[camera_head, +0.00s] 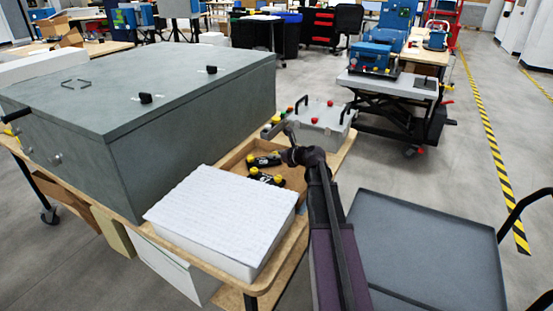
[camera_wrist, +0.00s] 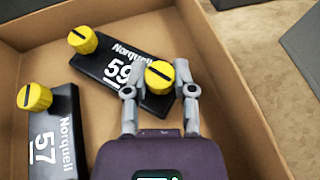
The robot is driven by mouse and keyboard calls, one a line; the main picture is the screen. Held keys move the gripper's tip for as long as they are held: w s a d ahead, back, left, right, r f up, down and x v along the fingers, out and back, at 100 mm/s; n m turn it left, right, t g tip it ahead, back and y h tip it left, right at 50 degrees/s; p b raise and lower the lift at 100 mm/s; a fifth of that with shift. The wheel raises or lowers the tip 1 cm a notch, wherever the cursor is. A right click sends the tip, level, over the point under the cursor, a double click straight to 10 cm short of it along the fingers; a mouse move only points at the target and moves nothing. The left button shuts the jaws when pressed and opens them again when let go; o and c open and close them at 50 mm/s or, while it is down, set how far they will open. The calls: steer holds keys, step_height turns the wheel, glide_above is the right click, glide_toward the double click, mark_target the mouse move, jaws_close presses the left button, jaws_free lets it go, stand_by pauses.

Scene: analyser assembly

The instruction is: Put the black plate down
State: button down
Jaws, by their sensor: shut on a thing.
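Two black plates with yellow knobs lie at the open cardboard box (camera_wrist: 230,120). I cannot tell whether the plate rests on the box floor or is slightly raised. The black plate marked 57 (camera_wrist: 58,135) lies at lower left, apart from the fingers. In the head view, both plates show inside the box (camera_head: 234,158), beside my arm.
A white foam-topped block (camera_head: 222,215) stands in front of the box on the wooden table. A large grey case (camera_head: 190,85) fills the table's left side. A light-grey unit with black handles (camera_head: 318,122) stands behind the box. Box walls surround the plates.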

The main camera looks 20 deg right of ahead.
steer(key=shift+f, duration=0.2)
steer(key=shift+c, duration=2.2)
jaws_free()
steer(key=shift+r, duration=0.15)
steer(key=shift+r, duration=0.15)
steer(key=p+v, duration=0.4)
steer(key=v, duration=0.6)
steer(key=shift+s+r, duration=0.15)
steer(key=shift+s, duration=0.1)
steer(key=shift+s+d+r, duration=0.15)
steer(key=shift+s+d, duration=0.15)
steer(key=shift+s, duration=0.3)
